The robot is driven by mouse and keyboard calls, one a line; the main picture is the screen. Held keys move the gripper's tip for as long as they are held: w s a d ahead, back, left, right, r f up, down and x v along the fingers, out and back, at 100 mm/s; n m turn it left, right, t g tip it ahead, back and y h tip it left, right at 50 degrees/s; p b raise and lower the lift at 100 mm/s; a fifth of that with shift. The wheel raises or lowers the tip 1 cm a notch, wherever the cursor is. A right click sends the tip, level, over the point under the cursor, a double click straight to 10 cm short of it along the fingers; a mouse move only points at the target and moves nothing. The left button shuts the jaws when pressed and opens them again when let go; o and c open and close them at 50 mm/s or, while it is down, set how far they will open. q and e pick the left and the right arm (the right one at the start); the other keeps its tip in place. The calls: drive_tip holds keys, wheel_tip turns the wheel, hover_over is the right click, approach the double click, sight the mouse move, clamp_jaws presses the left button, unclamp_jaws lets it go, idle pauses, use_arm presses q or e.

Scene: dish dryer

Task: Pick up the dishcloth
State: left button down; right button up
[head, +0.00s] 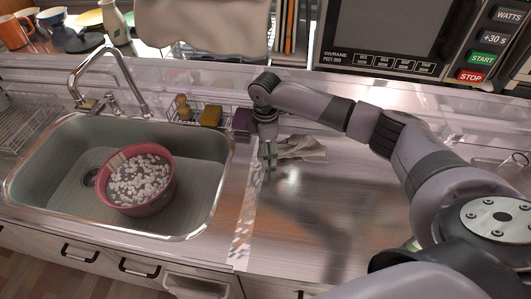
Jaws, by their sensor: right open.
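The dishcloth (301,148) is a small, crumpled, greyish-beige cloth. It lies on the steel counter right of the sink, near the back. My right gripper (268,161) points down just left of the cloth. It is open, with its fingertips low over the counter beside the cloth's left end. I cannot tell whether a finger touches the cloth. My left gripper is not in the head view.
The sink (210,190) holds a pink tub (165,196) with white pieces. A faucet (108,75) stands behind it. A wire caddy with sponges (210,115) sits left of my gripper. A microwave (400,35) is at the back. The front counter is clear.

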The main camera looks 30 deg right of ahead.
drive_tip(key=shift+f, duration=0.5)
drive_tip(key=shift+c, duration=0.4)
drive_tip(key=shift+s+f, duration=0.15)
drive_tip(key=shift+s, duration=0.1)
drive_tip(key=c, duration=0.9)
clamp_jaws()
wheel_tip(320, 180, up, 12)
drive_tip(key=p, duration=1.2)
drive_tip(key=shift+w, duration=0.2)
drive_tip(key=shift+r, duration=0.2)
wheel_tip(320, 180, up, 9)
drive_tip(key=p, duration=0.9)
